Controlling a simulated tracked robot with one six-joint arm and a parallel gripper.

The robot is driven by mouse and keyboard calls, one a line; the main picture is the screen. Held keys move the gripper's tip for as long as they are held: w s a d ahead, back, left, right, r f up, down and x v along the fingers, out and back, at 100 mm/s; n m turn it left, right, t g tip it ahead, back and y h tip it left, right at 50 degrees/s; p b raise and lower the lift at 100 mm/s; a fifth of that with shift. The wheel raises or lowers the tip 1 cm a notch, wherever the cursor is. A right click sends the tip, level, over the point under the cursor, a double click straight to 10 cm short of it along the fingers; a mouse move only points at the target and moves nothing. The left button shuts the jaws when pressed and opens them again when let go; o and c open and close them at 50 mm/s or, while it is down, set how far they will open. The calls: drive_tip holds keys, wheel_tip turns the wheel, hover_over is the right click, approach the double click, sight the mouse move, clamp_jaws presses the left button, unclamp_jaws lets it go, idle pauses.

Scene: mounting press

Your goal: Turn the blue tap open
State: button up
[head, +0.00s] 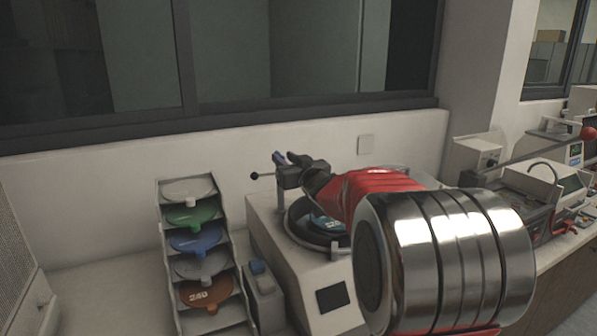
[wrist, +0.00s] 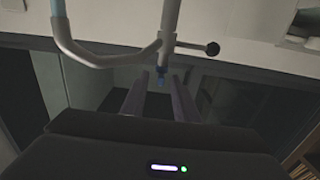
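In the head view my gripper (head: 286,158) is above the back of the polishing machine (head: 265,230). The blue piece is not distinguishable there.
In the wrist view a curved pipe (wrist: 95,58) branches left close by. In the head view a rack of coloured discs (head: 222,240) stands left of the machine, with a small blue-topped box (head: 262,285) between them. Windows and a wall lie behind. More equipment (head: 530,190) stands at right.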

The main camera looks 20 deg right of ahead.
drive_tip(key=s, duration=0.9)
drive_tip(key=shift+s, duration=0.4)
drive_tip(key=s+a+f+g, duration=0.4)
drive_tip(key=s+a+f, duration=0.1)
drive_tip(key=s, duration=0.6)
drive_tip(key=s+a+f+g, duration=0.4)
drive_tip(key=s+a+f, duration=0.2)
drive_tip(key=s, duration=0.6)
drive_tip(key=s+a+f+g, duration=0.4)
drive_tip(key=s+a+f, duration=0.2)
drive_tip(key=s, duration=0.6)
drive_tip(key=shift+a, duration=0.25)
